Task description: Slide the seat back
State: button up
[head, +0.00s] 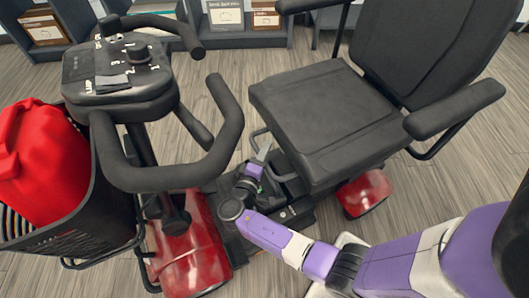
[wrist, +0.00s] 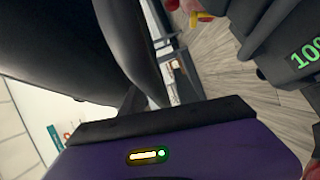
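The scooter's black padded seat (head: 325,118) stands right of centre in the head view, with its backrest (head: 425,50) and armrests (head: 458,108). Thin grey bars (head: 285,168) show under the seat's front left edge. My gripper (head: 262,153) is low beside the seat's left side, close to these bars. Its fingertips are small and partly lost against the bars, so I cannot tell whether they touch or grip one. In the wrist view, my purple gripper body fills the bottom and large dark shapes cover the upper left; no clear finger gap shows.
The tiller with its handlebar (head: 225,115) and control panel (head: 118,68) rises left of my gripper. Red bodywork (head: 190,255) lies below. Shelves with boxes (head: 225,14) line the back. Wooden floor is open around the scooter.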

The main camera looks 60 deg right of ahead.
jog(key=shift+d, duration=0.1)
grip_shut()
dwell(1.4)
